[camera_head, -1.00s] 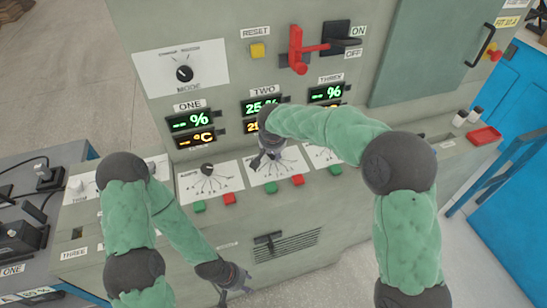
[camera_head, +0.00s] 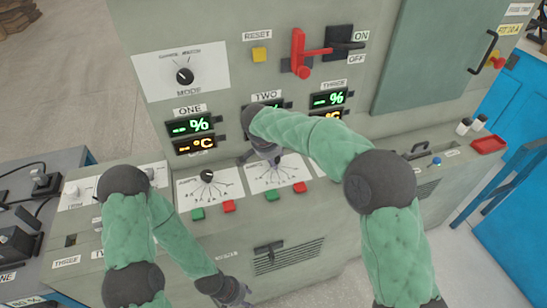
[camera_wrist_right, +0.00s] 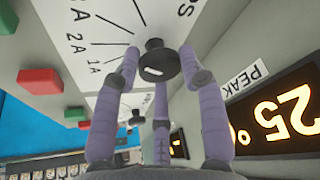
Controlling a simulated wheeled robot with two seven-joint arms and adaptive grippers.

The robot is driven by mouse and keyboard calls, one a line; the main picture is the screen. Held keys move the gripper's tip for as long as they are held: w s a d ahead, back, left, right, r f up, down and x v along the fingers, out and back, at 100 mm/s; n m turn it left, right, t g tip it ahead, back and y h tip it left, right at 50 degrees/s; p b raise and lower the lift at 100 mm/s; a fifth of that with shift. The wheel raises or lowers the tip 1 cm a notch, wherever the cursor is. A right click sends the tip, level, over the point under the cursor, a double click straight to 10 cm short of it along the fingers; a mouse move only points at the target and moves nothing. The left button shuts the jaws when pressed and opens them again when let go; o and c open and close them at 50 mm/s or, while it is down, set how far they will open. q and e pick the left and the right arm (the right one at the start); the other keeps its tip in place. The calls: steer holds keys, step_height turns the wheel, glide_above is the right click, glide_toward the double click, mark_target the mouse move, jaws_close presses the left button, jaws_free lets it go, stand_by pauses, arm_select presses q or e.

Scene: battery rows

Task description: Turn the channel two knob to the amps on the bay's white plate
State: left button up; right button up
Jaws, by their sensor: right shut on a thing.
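The channel two knob (camera_wrist_right: 157,64) is black and round, with a pale mark on its face. It stands on the white dial plate with fan lines (camera_wrist_right: 115,35) and labels reading 1A and 2A. My right gripper (camera_wrist_right: 155,75) has its purple fingers closed around the knob. In the head view the right gripper (camera_head: 268,155) covers that knob, over the channel two plate (camera_head: 276,175). The word on the plate ending in "PS" is partly cut off in the wrist view. My left gripper (camera_head: 238,294) hangs low before the bay's front, apart from the knobs; its finger opening is unclear.
The channel one knob (camera_head: 207,176) is left of it. Red (camera_head: 299,187) and green (camera_head: 271,195) buttons lie below the dials. Displays (camera_head: 190,125) sit above them. A red lever (camera_head: 302,55) and yellow reset button (camera_head: 259,55) are higher up. A vent (camera_head: 288,254) is below.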

steer(key=shift+w+r, duration=0.25)
steer(key=shift+r, duration=0.15)
steer(key=o, duration=1.1)
steer(key=shift+c, duration=0.2)
steer(key=shift+o, duration=0.3)
steer(key=shift+f, duration=0.2)
steer(key=v, duration=1.2)
